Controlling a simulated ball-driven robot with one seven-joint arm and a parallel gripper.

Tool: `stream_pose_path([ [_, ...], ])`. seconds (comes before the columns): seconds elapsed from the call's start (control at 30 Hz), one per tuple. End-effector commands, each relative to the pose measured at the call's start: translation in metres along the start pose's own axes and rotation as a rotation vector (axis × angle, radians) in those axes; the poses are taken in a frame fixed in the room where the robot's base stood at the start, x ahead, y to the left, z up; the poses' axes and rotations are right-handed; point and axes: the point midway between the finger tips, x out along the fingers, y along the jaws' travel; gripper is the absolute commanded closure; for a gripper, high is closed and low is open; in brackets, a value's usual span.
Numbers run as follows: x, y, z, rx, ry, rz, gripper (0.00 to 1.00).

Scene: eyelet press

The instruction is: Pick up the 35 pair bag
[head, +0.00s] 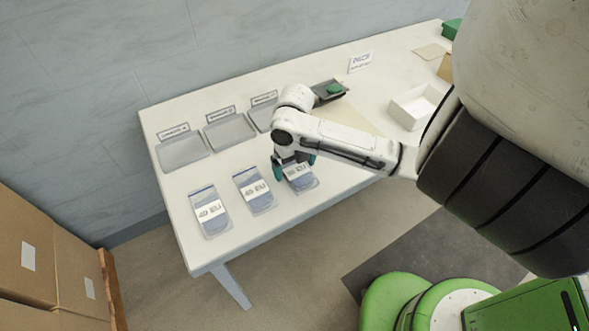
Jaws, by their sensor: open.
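The left bag (211,212) and the middle bag (254,190) have labels that look like "40 EU", though the small print is hard to read. The right bag (306,184) has a label partly covered by my gripper; it seems to start with a 3, so it may be the 35 bag. My gripper (294,166) is open with teal fingertips, pointing down over the upper part of the right bag. Whether the fingertips touch it, I cannot tell.
Grey trays (182,153) with small label cards stand along the back of the table (158,126). A dark tray with a green item (334,88) and a white open box (412,108) are farther right. Cardboard boxes (40,250) stand at lower left.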

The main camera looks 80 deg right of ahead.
Motion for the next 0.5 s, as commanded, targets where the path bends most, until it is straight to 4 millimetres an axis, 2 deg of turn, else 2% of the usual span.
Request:
stream_pose_path([
  [0.23, 0.0010, -0.0002, 0.0003, 0.000, -0.001, 0.000, 0.01],
  [0.5, 0.0008, -0.0003, 0.0003, 0.000, -0.001, 0.000, 0.27],
])
